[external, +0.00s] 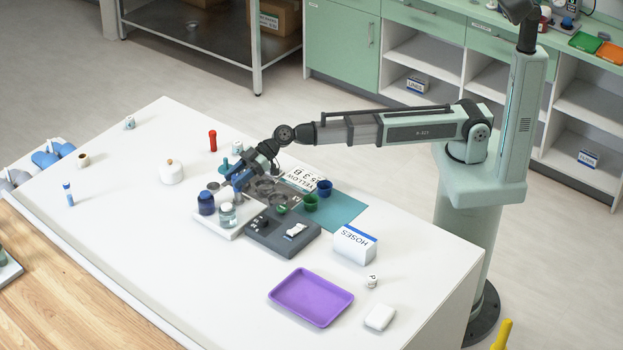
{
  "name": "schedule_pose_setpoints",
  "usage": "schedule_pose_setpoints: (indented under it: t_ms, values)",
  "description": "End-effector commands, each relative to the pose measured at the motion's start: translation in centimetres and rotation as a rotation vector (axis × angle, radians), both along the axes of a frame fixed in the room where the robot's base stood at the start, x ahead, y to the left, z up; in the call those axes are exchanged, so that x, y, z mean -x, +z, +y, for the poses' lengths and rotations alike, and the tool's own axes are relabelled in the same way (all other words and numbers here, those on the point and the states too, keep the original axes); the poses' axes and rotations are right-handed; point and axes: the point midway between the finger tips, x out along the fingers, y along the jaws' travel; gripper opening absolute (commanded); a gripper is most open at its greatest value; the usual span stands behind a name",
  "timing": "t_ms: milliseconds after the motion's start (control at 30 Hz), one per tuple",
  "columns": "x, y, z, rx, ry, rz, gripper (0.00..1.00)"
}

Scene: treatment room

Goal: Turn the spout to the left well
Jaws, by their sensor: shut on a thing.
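My gripper (240,181) is low over the left part of the workstation on the white table, tilted down. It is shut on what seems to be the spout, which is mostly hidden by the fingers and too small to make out. Grey metallic round wells (264,190) lie just right of the gripper, partly covered by my wrist. I cannot tell exactly which well the spout points at.
A dark blue jar (206,203) and a clear jar (228,215) stand close in front of the gripper. The table's left front is mostly clear.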

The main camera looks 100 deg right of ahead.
Motion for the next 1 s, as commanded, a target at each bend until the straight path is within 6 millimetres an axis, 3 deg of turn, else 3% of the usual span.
schedule_pose_setpoints:
  t_ms: [1000]
  values:
    - [0.04, -0.07, 0.13, 0.005, -0.463, 0.002, 0.0]
